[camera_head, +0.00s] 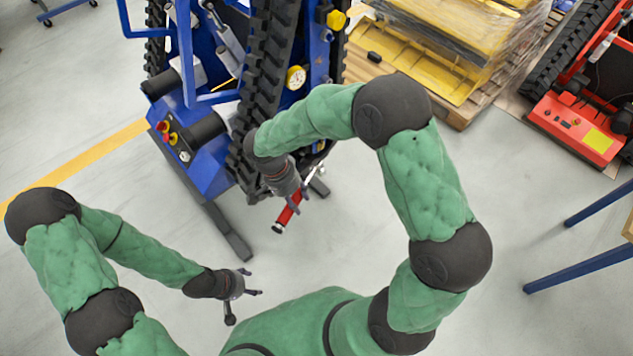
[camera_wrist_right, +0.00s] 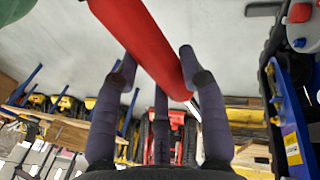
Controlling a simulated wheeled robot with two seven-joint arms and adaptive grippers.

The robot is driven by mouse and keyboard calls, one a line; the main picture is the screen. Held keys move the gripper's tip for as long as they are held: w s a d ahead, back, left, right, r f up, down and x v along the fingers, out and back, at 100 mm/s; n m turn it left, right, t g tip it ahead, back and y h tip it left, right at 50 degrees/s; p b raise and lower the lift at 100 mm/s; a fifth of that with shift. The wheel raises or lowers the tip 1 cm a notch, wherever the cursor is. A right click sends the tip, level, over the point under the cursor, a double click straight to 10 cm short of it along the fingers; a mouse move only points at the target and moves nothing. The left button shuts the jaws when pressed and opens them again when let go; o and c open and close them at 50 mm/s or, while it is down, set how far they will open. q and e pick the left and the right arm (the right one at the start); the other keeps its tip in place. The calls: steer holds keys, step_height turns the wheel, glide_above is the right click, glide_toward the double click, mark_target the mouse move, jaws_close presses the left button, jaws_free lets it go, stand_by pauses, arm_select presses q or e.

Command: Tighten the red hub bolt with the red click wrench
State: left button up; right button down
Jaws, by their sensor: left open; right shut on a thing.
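The red click wrench (camera_head: 287,213) is in my right gripper (camera_head: 294,194), beside the black track (camera_head: 262,80) of the blue tracked carrier (camera_head: 205,165). Its black-and-silver end points down and left, and a thin silvery part shows up and right of the hand. In the right wrist view, the red grip (camera_wrist_right: 140,38) runs diagonally between my right gripper's fingers (camera_wrist_right: 160,80), which are shut on it. I cannot make out the red hub bolt in either view. My left gripper (camera_head: 246,293) is open and empty over the bare floor, low and left of the wrench.
Dark support feet (camera_head: 225,230) reach out from the carrier.

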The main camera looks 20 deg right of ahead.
steer(key=w+a+f+m+y+b, duration=0.3)
steer(key=m+y, duration=0.4)
steer(key=m, duration=0.6)
steer(key=w+a+f+m+y+b, duration=0.1)
steer(key=w+f+m+y+b, duration=0.35)
steer(key=m, duration=0.75)
steer(key=w+d+f+m+t+h+b, duration=0.1)
steer(key=w+d+f+m+t, duration=0.4)
steer(key=d+f+m+t, duration=0.3)
steer(key=w+d+f+m+t+h+b, duration=0.2)
steer(key=w+d+f+m+t, duration=0.3)
steer(key=d+f+m+t, duration=0.4)
steer(key=shift+w+d+t+b, duration=0.15)
steer(key=shift+d+t+b, duration=0.15)
steer(key=shift+t, duration=0.5)
